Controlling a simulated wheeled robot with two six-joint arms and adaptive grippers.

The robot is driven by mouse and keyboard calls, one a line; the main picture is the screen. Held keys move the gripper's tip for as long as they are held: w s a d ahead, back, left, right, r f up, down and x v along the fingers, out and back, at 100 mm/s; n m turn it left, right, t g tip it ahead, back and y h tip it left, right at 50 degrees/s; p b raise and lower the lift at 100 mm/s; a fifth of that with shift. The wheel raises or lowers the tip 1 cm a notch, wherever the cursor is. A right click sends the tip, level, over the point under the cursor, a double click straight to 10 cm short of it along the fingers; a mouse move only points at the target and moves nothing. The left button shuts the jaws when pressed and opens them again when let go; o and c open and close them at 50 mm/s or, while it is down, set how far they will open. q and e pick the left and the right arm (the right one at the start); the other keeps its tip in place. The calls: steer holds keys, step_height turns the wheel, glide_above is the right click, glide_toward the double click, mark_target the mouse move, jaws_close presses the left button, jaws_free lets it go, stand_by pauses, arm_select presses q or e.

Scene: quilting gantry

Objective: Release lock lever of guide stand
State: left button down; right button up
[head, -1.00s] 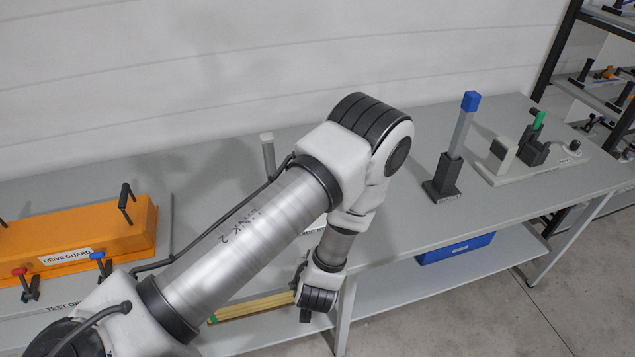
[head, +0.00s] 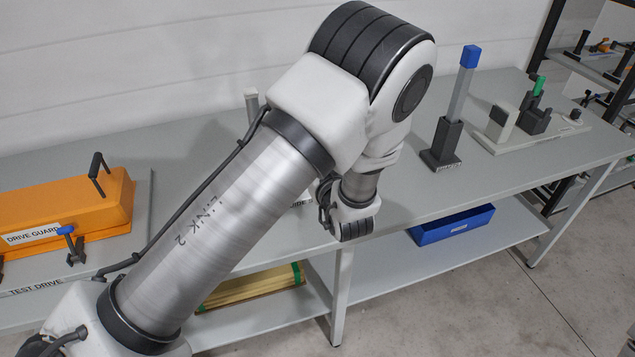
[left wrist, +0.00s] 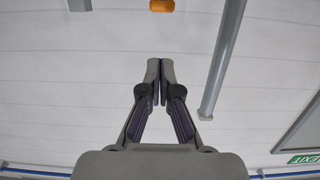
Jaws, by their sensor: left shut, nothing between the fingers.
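My left gripper (left wrist: 160,66) is shut with its fingertips together and nothing between them in the left wrist view. In the head view my left arm hides it. A grey upright post (head: 251,104) rises from the bench behind that arm, and a partly covered label there may belong to the guide stand. The stand's base and lock lever are hidden. In the left wrist view a grey pole (left wrist: 221,60) stands right of the fingers, apart from them. An orange cylindrical piece (left wrist: 162,5) is cut off at the top edge; I cannot tell what it is part of.
An orange drive guard (head: 65,212) sits on the bench at left, with a blue-knobbed clamp (head: 72,243). A blue-topped post (head: 455,115) and a pale fixture with a green handle (head: 535,118) stand at right. A blue bin (head: 452,225) is on the lower shelf.

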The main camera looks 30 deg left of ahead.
arm_select(q)
steer(key=w+a+f+b, duration=0.3)
steer(key=w+a+f, duration=0.1)
steer(key=w+a, duration=0.1)
steer(key=shift+a+f+b, duration=0.15)
steer(key=shift+a+b, duration=0.25)
steer(key=shift+a, duration=0.15)
